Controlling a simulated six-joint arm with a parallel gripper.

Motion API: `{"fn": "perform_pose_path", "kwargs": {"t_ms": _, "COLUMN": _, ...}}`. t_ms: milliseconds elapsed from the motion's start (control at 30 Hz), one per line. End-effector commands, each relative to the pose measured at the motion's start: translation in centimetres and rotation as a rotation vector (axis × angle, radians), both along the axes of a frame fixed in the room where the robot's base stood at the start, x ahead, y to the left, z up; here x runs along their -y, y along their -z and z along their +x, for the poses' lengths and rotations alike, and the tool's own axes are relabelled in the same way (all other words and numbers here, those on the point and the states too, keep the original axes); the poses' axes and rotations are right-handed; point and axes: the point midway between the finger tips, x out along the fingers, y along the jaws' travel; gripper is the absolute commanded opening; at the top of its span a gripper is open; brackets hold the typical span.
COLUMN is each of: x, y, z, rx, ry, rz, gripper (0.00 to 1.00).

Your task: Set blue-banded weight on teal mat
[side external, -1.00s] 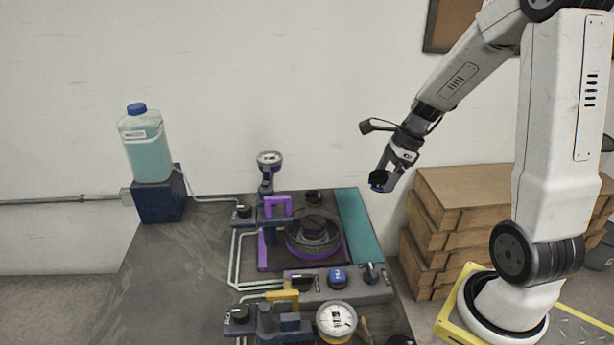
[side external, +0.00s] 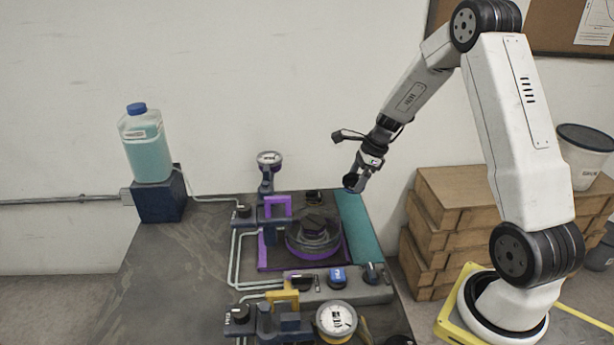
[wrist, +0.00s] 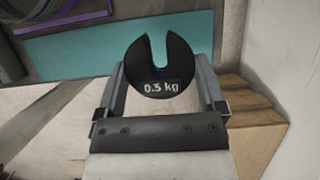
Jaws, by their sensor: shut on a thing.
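My gripper (side external: 357,179) is shut on a dark slotted weight (side external: 350,183) and holds it in the air, near the far end of the teal mat (side external: 361,230) in the side view. In the wrist view the weight (wrist: 160,78) sits between the two fingers, marked 0.5 kg, with its slot pointing away from the wrist. I see no blue band on it in the current frames. The mat (wrist: 75,52) shows behind the weight in the wrist view, and the visible part is bare. The weight looks apart from the mat.
Left of the mat is a purple-edged plate (side external: 262,252) with a round dark stack (side external: 314,232). A gauge on a post (side external: 268,160), a blue knob (side external: 337,278) and a front gauge (side external: 336,320) stand nearby. Wooden boxes (side external: 460,230) are right of the table.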

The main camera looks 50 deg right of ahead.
Motion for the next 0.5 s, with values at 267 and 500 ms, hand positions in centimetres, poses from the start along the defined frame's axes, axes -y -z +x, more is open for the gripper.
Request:
{"fn": "perform_pose_path", "kwargs": {"t_ms": 267, "x": 0.5, "y": 1.3, "z": 1.2, "rx": 0.002, "ry": -0.001, "rz": 0.000, "gripper": 0.00}}
{"fn": "perform_pose_path", "kwargs": {"t_ms": 500, "x": 0.6, "y": 1.5, "z": 1.3, "rx": 0.002, "ry": 0.000, "rz": -0.001, "gripper": 0.00}}
